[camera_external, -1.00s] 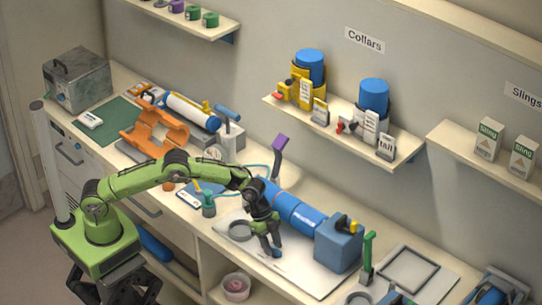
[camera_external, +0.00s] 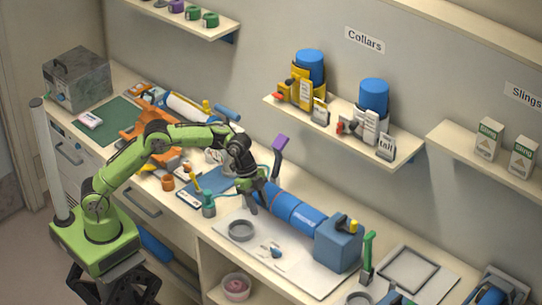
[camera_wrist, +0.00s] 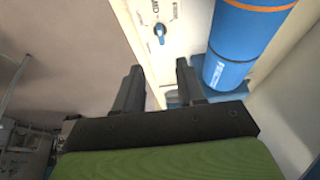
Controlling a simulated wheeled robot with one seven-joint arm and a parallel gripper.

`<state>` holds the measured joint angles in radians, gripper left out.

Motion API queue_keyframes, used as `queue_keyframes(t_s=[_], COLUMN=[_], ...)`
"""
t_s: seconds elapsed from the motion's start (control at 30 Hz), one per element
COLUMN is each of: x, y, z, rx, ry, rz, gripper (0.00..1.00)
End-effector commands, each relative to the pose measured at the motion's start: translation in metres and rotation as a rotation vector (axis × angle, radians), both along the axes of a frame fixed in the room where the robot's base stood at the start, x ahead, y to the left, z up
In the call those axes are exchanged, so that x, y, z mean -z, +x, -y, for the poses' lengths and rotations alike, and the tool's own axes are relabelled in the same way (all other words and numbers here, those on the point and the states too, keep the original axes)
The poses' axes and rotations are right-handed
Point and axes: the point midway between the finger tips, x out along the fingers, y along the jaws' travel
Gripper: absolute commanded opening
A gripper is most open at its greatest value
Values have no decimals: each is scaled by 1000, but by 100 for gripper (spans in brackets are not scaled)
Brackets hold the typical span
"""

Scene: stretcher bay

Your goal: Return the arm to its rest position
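My green arm (camera_external: 185,136) is bent up and over the bench from its base at the lower left. My gripper (camera_external: 257,207) hangs above the bench, close to the left end of a blue cylinder (camera_external: 300,214); I cannot tell whether they touch. In the wrist view my gripper (camera_wrist: 157,76) has its two dark fingers apart with nothing between them. A small blue-topped piece (camera_external: 275,251) lies on the white board (camera_external: 310,277), apart from my gripper; it also shows in the wrist view (camera_wrist: 160,32).
A grey ring (camera_external: 241,230) lies on the board. A blue block (camera_external: 338,244) stands at the cylinder's right end. A purple-topped upright (camera_external: 279,145) and a teal bottle (camera_external: 208,205) stand near my gripper. The collar shelf (camera_external: 345,130) is above the bench. An orange brace lies behind my arm.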

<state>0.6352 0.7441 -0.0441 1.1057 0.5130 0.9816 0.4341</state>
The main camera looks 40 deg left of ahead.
Motion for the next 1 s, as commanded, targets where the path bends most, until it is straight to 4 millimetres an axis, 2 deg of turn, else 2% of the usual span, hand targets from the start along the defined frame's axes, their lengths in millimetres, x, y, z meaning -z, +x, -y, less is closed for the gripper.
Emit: queue_keyframes(t_s=[0.37, 0.47, 0.57, 0.6, 0.67, 0.73, 0.8, 0.87, 0.9, 1.0], x=[-1, -20, -59, -74, -94, -111, -123, -127, -126, -116], y=[1, 6, 10, 7, -1, -17, -41, -65, -84, -133], z=[-2, -24, -78, -105, -147, -195, -242, -280, -304, -353], rx=[-6, -78, -251, -335, -468, -628, -789, -930, -1024, -1252], ry=[0, -1, -1, 0, -1, -4, -12, -19, -25, -45], rz=[1, 8, 20, 23, 28, 34, 42, 49, 53, 64], gripper=[39, 39, 39, 39, 39, 39, 39, 39, 39, 39])
